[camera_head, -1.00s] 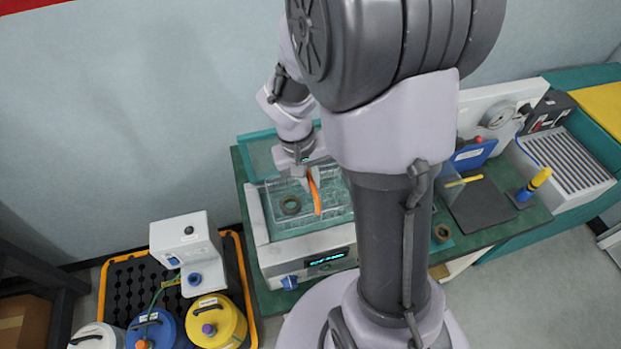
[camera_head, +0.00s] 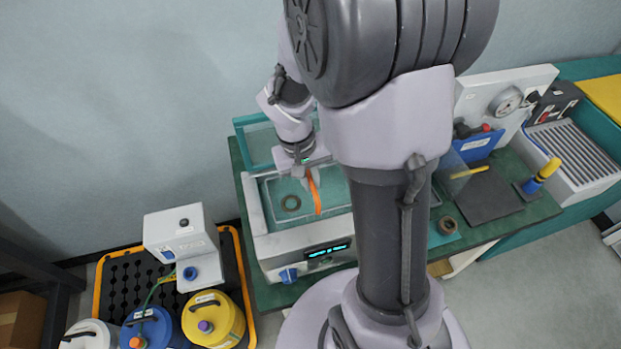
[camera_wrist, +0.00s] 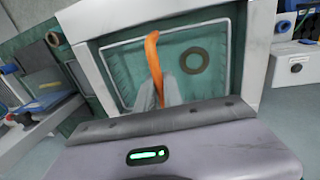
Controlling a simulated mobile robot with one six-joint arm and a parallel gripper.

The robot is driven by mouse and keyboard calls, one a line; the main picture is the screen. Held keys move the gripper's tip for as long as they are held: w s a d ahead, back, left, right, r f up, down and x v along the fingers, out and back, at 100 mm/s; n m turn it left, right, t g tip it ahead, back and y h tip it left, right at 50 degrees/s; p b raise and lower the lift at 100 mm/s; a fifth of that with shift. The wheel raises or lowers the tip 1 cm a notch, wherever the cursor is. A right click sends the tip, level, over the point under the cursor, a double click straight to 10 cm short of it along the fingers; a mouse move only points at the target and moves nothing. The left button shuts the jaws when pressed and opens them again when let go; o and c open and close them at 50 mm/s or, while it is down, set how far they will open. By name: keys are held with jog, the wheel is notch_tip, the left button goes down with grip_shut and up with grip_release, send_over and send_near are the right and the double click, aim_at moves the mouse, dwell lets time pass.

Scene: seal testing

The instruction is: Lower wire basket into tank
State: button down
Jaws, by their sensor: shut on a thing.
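My gripper (camera_head: 308,178) is shut on the orange handle (camera_head: 314,194) of the wire basket, over the white tank (camera_head: 300,242). The wrist view shows the fingers (camera_wrist: 162,92) around the lower part of the handle (camera_wrist: 152,58). The basket's wires are hard to make out against the teal inside of the tank. A dark olive ring (camera_head: 291,203) lies within the tank opening, left of the handle; it also shows in the wrist view (camera_wrist: 195,60). The basket's right part is hidden by my arm in the head view. I cannot tell whether it touches the bottom.
A teal lid (camera_head: 258,142) stands open behind the tank. Right of my arm are another ring (camera_head: 447,225), a dark pad (camera_head: 484,197) and a yellow-handled tool (camera_head: 542,177). Containers (camera_head: 214,318) stand in a yellow-edged tray at the lower left.

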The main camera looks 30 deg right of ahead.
aim_at(312, 201)
jog(key=shift+f+b, duration=2.2)
jog(key=shift+f, duration=0.4)
jog(key=shift+f+b, duration=0.55)
jog(key=shift+f, duration=0.05)
jog(key=c, duration=1.4)
grip_release()
notch_tip(312, 201, up, 11)
jog(key=p, duration=0.9)
jog(key=shift+r, duration=0.15)
